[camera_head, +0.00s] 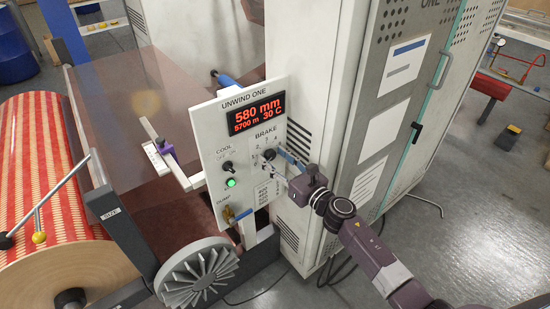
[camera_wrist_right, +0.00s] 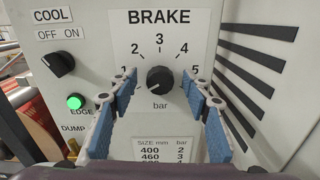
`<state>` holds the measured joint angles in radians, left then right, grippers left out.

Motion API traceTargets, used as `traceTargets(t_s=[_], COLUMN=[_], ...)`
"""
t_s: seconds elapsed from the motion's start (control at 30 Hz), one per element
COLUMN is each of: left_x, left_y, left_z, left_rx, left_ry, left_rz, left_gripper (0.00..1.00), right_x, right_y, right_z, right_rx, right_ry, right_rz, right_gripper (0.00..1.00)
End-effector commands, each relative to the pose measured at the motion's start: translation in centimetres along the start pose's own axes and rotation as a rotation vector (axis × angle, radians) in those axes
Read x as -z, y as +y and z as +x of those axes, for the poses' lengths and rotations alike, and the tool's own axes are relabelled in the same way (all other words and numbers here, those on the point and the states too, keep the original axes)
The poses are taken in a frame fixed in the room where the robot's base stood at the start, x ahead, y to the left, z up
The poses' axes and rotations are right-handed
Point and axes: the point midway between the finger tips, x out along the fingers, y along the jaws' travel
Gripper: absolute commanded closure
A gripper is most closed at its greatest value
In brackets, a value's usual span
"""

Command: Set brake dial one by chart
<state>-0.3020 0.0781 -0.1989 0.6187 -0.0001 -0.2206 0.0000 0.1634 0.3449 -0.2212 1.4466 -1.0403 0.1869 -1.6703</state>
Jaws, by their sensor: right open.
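The chart (camera_wrist_right: 164,150) below the dial lists size against bar: 400 with 2, 460 with 3; lower rows are cut off by my gripper. The display (camera_head: 257,113) reads 580 mm, 5700 m, 30 C. My left gripper is not in view.
The UNWIND ONE panel (camera_head: 215,123) also carries a COOL switch (camera_wrist_right: 60,63), a lit green button (camera_wrist_right: 75,102) and a brass dump valve (camera_head: 229,214). A red patterned roll (camera_head: 45,200) is at left; a grey cabinet (camera_head: 395,60) is behind my right arm.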

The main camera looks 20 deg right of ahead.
Motion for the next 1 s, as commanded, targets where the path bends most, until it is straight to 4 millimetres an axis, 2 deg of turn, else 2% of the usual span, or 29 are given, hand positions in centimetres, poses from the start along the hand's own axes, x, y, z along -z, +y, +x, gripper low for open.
traceTargets(t_s=[0.17,0.53,0.77,1.0], left_x=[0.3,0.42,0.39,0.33], left_y=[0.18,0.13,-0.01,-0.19], left_z=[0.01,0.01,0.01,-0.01], left_rx=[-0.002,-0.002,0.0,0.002], left_ry=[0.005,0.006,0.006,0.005], left_rz=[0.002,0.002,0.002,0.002], left_gripper=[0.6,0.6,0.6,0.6], right_x=[0.03,0.03,0.03,0.04], right_y=[0.02,0.01,0.0,-0.03], right_z=[-0.01,-0.04,-0.04,-0.04], right_rx=[0.0,0.0,0.0,0.0], right_ry=[0.0,0.0,0.0,0.001], right_rz=[0.001,0.001,0.021,0.126], right_gripper=[0.57,0.97,0.97,0.97])
